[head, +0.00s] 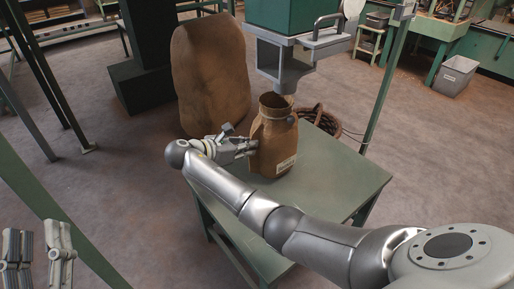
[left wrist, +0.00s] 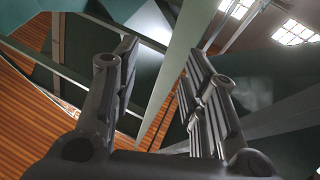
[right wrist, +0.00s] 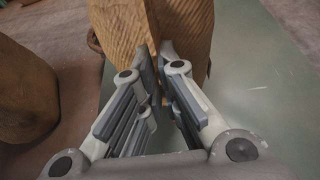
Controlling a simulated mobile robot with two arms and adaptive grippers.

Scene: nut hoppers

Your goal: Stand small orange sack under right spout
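A small orange-brown sack (head: 275,150) with an open round mouth and a white label stands upright at the green table (head: 325,185); I cannot tell whether its base touches the top. A grey metal spout (head: 285,68) under a green hopper is just above and behind its mouth in the head view; exact alignment is unclear. My right gripper (head: 248,147) is at the sack's left side. In the right wrist view its fingers (right wrist: 157,65) are close together on the sack's ribbed cloth (right wrist: 130,30). My left gripper (head: 38,250) is open and empty at bottom left; its fingers (left wrist: 155,75) are apart.
A large brown sack (head: 210,75) stands on the floor behind the table. A coiled rope or hose (head: 320,120) lies behind the small sack. A green post (head: 385,85) rises at the table's right. The front of the tabletop is bare.

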